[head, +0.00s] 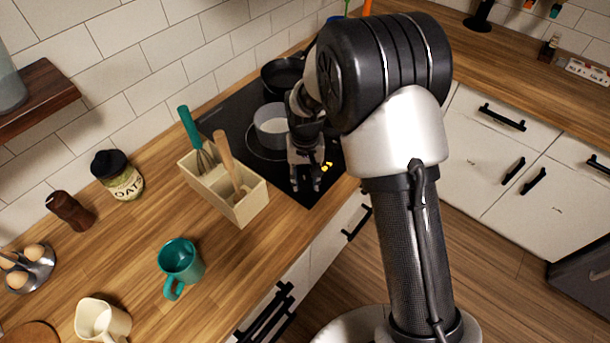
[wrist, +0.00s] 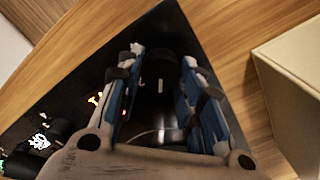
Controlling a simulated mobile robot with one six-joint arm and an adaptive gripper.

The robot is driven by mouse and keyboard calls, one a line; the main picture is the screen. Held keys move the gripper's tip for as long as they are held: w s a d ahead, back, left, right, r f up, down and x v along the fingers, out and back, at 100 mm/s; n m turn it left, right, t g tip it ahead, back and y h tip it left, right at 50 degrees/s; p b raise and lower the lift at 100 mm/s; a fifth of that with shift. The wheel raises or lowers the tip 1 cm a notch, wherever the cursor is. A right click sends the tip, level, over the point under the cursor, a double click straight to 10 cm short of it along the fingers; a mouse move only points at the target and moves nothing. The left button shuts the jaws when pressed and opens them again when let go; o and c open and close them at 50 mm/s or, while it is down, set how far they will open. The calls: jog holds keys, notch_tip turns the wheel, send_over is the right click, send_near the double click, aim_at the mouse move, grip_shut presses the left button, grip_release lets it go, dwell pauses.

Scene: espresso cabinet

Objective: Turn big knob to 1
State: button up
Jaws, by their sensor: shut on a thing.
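My gripper (head: 306,186) reaches down onto the front corner of the black cooktop (head: 235,117). In the wrist view, the two blue-padded fingers of my gripper (wrist: 163,60) stand on either side of a dark round knob (wrist: 160,100) and are shut on it. A short pale mark shows on the knob's dark top. The number markings around this knob cannot be read, and in the head view my gripper hides the knob.
A cream utensil box (head: 245,207) with a whisk and wooden tool stands close left of my gripper; it also shows in the wrist view (wrist: 295,85). A pot (head: 270,128) and a dark pan (head: 282,75) sit on the cooktop behind. A teal mug (head: 180,260) stands on the counter.

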aim_at(305, 180)
jog(key=shift+m, duration=0.4)
jog(key=o, duration=1.1)
jog(key=shift+c, duration=0.2)
jog(key=shift+r, duration=0.1)
notch_tip(305, 180, up, 12)
dwell(0.3)
